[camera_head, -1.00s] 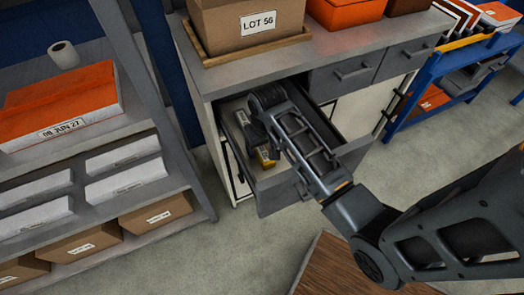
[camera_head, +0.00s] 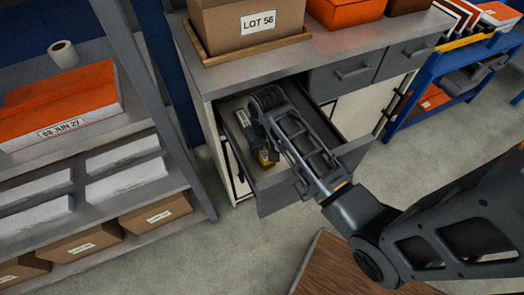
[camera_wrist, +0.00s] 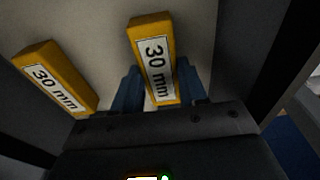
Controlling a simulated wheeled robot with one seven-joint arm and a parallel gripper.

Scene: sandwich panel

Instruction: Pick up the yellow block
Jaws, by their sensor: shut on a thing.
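In the wrist view, a yellow block (camera_wrist: 155,60) with a white "30 mm" label stands between the two blue fingers of my gripper (camera_wrist: 158,88). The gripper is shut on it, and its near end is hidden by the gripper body.
The drawer's walls surround my gripper closely. Above is the cabinet top with a cardboard box (camera_head: 250,25) marked "LOT 56" on a wooden tray. A grey shelf (camera_head: 170,130) with boxes stands left, a blue rack (camera_head: 450,85) right. The floor before the drawer is partly clear.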

